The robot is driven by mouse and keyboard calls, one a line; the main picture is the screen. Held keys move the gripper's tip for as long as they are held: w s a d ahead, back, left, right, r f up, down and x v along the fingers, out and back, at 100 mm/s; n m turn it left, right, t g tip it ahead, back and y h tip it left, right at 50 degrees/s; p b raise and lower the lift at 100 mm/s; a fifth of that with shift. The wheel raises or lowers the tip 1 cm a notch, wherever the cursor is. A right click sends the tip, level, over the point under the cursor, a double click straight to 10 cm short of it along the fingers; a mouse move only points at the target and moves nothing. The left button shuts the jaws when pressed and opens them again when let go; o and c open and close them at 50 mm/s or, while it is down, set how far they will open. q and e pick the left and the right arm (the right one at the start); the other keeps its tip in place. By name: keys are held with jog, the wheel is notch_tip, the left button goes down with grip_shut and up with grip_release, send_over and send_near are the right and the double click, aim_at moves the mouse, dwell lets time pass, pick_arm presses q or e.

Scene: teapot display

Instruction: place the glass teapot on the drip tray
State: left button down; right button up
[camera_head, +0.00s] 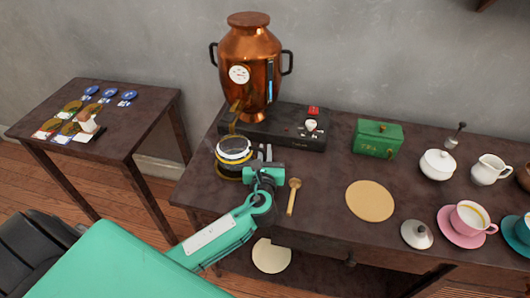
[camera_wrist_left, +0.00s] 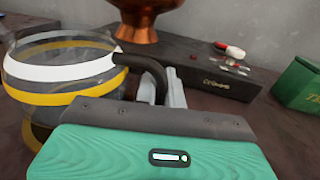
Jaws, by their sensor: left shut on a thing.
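The glass teapot (camera_head: 234,150), clear with white and yellow bands and a black handle, is at the left end of the dark table, below the urn's spout. In the left wrist view the teapot (camera_wrist_left: 65,70) fills the left side. My left gripper (camera_head: 263,156) is to its right, shut on the handle (camera_wrist_left: 150,68). A brass-coloured rim, which looks like the drip tray (camera_wrist_left: 36,137), shows under the teapot, mostly hidden by it and my gripper. I cannot tell whether teapot and tray touch. My right gripper is not in view.
The copper urn (camera_head: 250,60) stands on a black base (camera_head: 285,127) behind the teapot. A wooden spoon (camera_head: 293,197), a round tan mat (camera_head: 369,201) and a green tin (camera_head: 377,138) lie to the right. Cups and a sugar bowl (camera_head: 437,165) stand farther right.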

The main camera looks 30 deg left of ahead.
pick_arm(q)
jog(key=shift+f, duration=0.15)
jog(key=c, duration=1.5)
grip_release()
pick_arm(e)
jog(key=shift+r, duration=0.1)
pick_arm(q)
jog(key=shift+s, duration=0.1)
jog(key=v, duration=1)
jog(key=shift+s+d, duration=0.15)
jog(key=shift+s, duration=0.1)
jog(key=shift+s+d, duration=0.3)
jog(key=shift+s, duration=0.25)
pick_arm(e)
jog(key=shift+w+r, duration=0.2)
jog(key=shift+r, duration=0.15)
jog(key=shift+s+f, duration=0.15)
